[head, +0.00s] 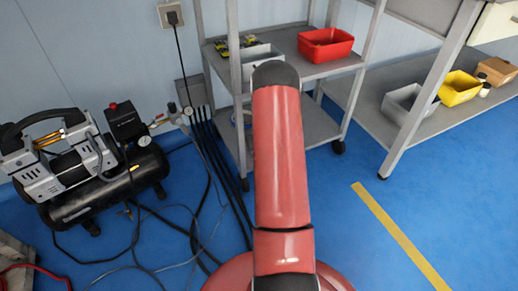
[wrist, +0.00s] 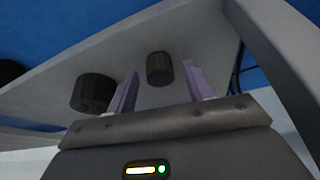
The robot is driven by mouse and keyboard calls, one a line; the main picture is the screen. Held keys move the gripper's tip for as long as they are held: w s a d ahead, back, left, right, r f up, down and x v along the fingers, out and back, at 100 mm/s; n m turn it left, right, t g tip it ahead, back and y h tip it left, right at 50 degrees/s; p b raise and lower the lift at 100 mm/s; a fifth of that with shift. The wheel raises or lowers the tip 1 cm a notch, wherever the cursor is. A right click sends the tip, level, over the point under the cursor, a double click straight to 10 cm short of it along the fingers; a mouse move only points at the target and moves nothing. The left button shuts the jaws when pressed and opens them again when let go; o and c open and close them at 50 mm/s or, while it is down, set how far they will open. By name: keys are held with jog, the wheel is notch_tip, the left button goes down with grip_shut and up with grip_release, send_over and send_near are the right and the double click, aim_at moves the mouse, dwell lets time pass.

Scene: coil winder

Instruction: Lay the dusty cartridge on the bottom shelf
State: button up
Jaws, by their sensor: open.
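In the wrist view my gripper (wrist: 160,78) is open, its two purple fingers spread apart. A short brownish cylinder (wrist: 159,67) stands on a grey shelf surface (wrist: 210,48), in line with the gap between the fingertips; it looks like the dusty cartridge. I cannot tell whether the fingers touch it. A darker cylinder (wrist: 93,92) stands to its left, outside the fingers. In the head view the cart's bottom shelf (head: 318,127) shows partly behind my red arm. My gripper and both cylinders are hidden there.
The cart's upper shelf (head: 345,70) holds a red bin (head: 325,44) and a grey bin (head: 262,55). A compressor (head: 75,160) and loose cables lie at left. A bench (head: 430,95) with bins stands at right. Blue floor is open at lower right.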

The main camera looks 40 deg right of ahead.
jog(key=shift+r, duration=0.1)
jog(key=shift+r+p, duration=1.1)
jog(key=shift+r, duration=1.1)
jog(key=o, duration=0.6)
jog(key=shift+c, duration=0.2)
jog(key=p+v, duration=0.1)
jog(key=v, duration=0.6)
jog(key=shift+s+r, duration=0.15)
jog(key=shift+r, duration=0.15)
